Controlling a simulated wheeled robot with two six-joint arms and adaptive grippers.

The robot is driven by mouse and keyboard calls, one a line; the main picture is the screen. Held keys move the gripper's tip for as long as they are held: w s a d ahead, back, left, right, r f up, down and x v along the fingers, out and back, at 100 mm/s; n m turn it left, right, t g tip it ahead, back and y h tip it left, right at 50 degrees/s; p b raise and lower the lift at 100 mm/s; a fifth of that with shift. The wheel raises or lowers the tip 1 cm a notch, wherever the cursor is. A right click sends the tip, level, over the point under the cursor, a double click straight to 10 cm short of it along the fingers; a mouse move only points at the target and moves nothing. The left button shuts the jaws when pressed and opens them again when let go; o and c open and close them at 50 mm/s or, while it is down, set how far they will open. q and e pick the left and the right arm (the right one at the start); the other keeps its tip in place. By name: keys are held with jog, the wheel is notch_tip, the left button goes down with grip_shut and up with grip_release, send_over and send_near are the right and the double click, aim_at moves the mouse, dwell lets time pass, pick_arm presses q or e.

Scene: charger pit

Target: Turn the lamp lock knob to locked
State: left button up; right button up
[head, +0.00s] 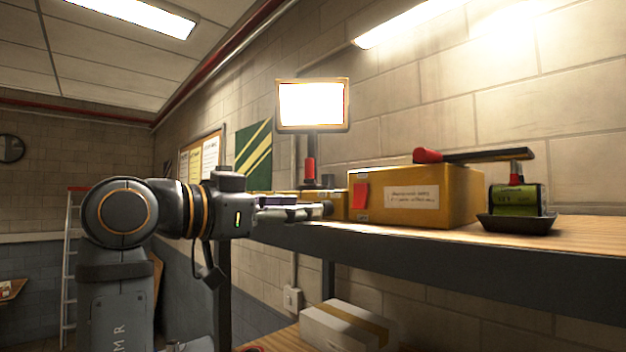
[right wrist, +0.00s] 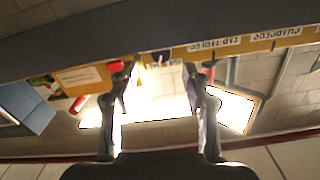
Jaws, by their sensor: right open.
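The lamp (head: 313,103) is a lit rectangular panel on a dark post with a red section, above the shelf in the head view. It also shows upside down in the right wrist view (right wrist: 236,109). I cannot clearly make out its lock knob. My right gripper (head: 322,211) is at the shelf's front edge, below the lamp and left of the cardboard box. In the right wrist view its two fingers (right wrist: 160,76) are apart, with nothing held between them. A small dark piece shows beyond them against a yellow surface. My left gripper is not in view.
A pale box (head: 345,327) sits on the lower shelf. The shelf's dark edge runs close beside my right gripper.

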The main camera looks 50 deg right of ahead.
aim_at(328, 210)
jog(key=d, duration=0.4)
jog(key=shift+f, duration=0.2)
jog(key=shift+s, duration=0.1)
